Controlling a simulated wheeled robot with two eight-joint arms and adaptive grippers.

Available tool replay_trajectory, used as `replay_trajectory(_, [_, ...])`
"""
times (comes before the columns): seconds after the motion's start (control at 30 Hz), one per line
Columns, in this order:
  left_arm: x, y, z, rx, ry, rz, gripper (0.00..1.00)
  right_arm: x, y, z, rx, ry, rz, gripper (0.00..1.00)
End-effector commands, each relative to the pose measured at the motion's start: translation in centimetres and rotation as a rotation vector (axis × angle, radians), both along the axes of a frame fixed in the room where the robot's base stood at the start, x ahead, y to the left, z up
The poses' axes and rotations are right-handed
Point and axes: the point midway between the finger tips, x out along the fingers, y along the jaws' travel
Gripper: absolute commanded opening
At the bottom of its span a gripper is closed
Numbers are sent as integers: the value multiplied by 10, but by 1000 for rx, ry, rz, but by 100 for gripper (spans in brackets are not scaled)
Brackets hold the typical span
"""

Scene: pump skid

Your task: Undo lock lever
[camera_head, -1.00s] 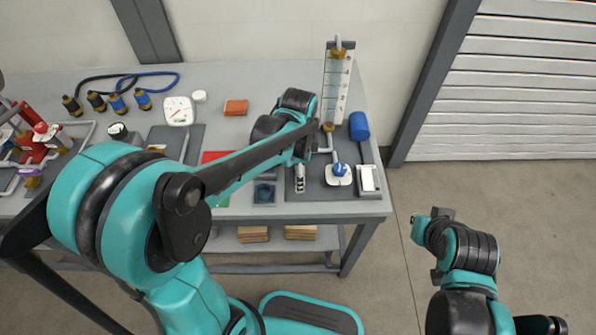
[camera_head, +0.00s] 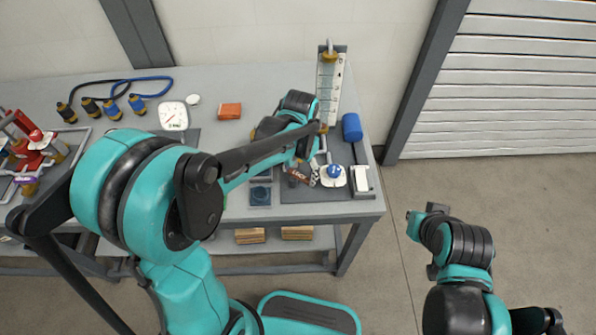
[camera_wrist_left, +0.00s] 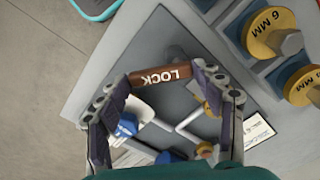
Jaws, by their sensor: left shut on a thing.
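The lock lever is a brown-red bar with LOCK in white letters; it shows in the left wrist view (camera_wrist_left: 160,76) and, small, in the head view (camera_head: 297,175). My left gripper (camera_wrist_left: 163,78) has one finger at each end of the bar and is shut on it. In the head view the left gripper (camera_head: 304,173) is over the dark plate at the bench's right end, partly hidden by its own wrist. The lever's pivot cannot be made out. My right gripper (camera_head: 428,215) hangs right of the bench over the floor, away from everything; its jaws are unclear.
A blue knob on a white base (camera_head: 334,173) stands close right of the left gripper. Behind are an upright flow gauge (camera_head: 330,88) and a blue cylinder (camera_head: 352,127). A white block (camera_head: 361,180) lies near the bench's right edge. Yellow-topped 6 MM pieces (camera_wrist_left: 270,32) sit nearby.

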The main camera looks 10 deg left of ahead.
Motion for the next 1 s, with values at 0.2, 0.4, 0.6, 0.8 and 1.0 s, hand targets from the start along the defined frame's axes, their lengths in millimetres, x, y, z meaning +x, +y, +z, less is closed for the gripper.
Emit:
replay_trajectory(0.2, [5, -1, 0, 0, 1, 202, 38, 0, 0, 3, 0, 0, 0, 0])
replay_trajectory(0.4, [9, -2, 0, 0, 0, 377, 38, 0, 0, 5, 0, 0, 0, 0])
replay_trajectory(0.6, [12, -2, 0, 0, 1, 516, 38, 0, 0, 6, 0, 0, 0, 0])
replay_trajectory(0.8, [14, -1, 0, 0, 1, 608, 38, 0, 0, 7, 0, 0, 0, 0])
replay_trajectory(1.0, [15, -1, 0, 0, 0, 654, 38, 0, 0, 7, 0, 0, 0, 0])
